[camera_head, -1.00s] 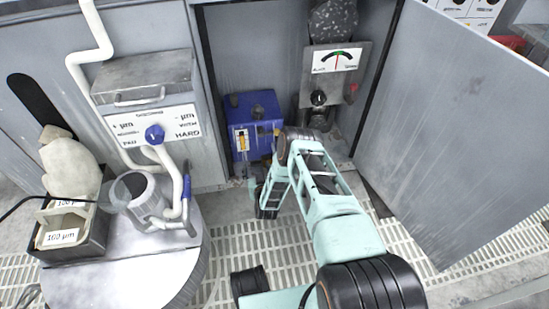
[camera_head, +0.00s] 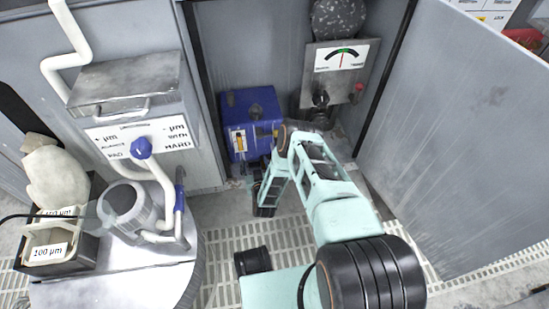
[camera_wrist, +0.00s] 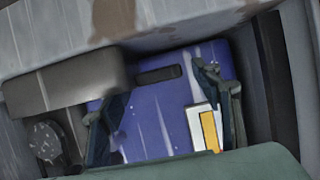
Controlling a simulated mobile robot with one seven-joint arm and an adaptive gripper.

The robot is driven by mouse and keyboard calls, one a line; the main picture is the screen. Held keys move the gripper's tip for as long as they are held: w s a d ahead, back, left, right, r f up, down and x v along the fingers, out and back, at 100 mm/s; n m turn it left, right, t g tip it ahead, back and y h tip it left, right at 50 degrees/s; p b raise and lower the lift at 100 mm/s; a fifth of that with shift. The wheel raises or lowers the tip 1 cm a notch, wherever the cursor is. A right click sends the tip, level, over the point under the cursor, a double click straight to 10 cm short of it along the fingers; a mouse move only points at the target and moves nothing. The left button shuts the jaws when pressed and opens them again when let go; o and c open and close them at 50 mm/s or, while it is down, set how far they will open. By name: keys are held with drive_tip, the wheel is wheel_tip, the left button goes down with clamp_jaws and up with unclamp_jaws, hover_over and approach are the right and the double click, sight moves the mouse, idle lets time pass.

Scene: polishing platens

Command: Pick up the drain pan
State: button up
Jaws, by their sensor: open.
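A blue box-shaped container (camera_head: 250,108), which I take to be the drain pan, sits inside the open grey cabinet at its back left. It has a white and yellow gauge on its front. In the wrist view the blue container (camera_wrist: 150,125) fills the middle, with a dark slot or handle on it. My gripper (camera_wrist: 160,108) is open, with one dark finger at each side of the container; I cannot tell whether they touch it.
A grey gauge panel (camera_head: 337,75) hangs to the right of the container. The open cabinet door (camera_head: 450,130) stands at the right. A round white table (camera_head: 110,285) with a metal cup (camera_head: 125,203) and piping is at the left.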

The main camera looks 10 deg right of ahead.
drive_tip(key=shift+w+f, duration=0.1)
drive_tip(key=shift+w, duration=0.1)
drive_tip(key=shift+c, duration=0.5)
drive_tip(key=c, duration=1.2)
drive_tip(key=shift+c, duration=0.9)
